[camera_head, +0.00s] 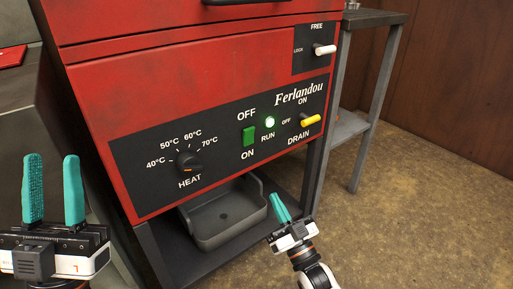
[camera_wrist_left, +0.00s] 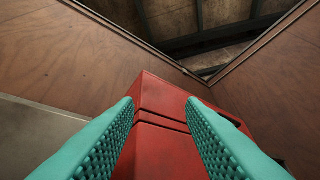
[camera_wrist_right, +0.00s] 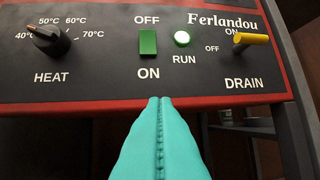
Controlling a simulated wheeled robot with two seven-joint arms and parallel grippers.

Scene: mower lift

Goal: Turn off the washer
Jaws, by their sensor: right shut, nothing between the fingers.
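The red washer (camera_head: 180,95) has a black front panel. On it a green OFF/ON switch (camera_head: 248,136) sits beside a lit green RUN lamp (camera_head: 269,122). The switch also shows in the right wrist view (camera_wrist_right: 148,42), with OFF above and ON below. My right gripper (camera_head: 282,209) is shut and empty, below the panel and apart from it. In the right wrist view its closed teal fingers (camera_wrist_right: 160,100) point up toward the panel, just below the ON label. My left gripper (camera_head: 54,190) is open and empty at the far left, away from the panel.
A black HEAT knob (camera_head: 189,161) is left of the switch, and a yellow DRAIN lever (camera_head: 311,120) is right. A white FREE/LOCK lever (camera_head: 325,49) is higher up. A grey tray (camera_head: 222,221) sits under the washer. A metal-legged stand (camera_head: 376,105) is at right; open floor lies beyond.

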